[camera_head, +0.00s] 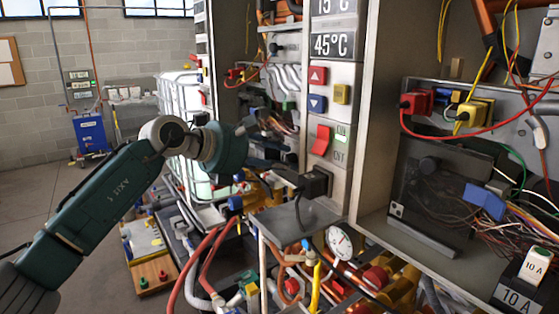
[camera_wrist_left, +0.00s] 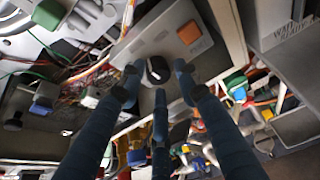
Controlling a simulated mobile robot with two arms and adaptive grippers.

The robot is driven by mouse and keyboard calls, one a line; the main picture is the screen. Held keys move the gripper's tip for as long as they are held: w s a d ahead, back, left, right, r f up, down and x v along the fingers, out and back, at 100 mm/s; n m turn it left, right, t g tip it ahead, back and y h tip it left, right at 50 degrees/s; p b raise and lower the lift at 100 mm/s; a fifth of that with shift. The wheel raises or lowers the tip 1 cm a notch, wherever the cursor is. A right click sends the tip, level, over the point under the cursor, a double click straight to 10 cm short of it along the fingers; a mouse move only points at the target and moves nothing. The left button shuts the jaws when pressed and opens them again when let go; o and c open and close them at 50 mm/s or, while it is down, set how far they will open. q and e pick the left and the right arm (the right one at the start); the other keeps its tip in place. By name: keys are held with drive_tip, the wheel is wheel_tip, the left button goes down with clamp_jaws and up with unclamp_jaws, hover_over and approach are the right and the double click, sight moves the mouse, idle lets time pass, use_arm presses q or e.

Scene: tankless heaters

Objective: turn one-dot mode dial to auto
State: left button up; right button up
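The black mode dial (camera_head: 318,183) sits low on the grey control panel, below the red rocker switch. In the left wrist view the dial (camera_wrist_left: 157,70) shows as a dark round knob with a lighter mark. My left gripper (camera_head: 290,174) reaches the panel from the left. In the left wrist view its three fingers (camera_wrist_left: 157,82) are spread, with the dial between and just beyond the tips. I cannot tell whether any finger touches it. The dots and the auto mark are too small or hidden to read. My right gripper is in neither view.
The red switch (camera_head: 321,140), red up button (camera_head: 318,76), blue down button (camera_head: 317,103) and yellow button (camera_head: 341,94) are above the dial. A grey shelf (camera_head: 296,222), a gauge (camera_head: 340,241) and red hoses (camera_head: 200,262) lie below. An open wired cabinet is at right.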

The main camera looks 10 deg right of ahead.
use_arm(q)
drive_tip(key=v, duration=1.2)
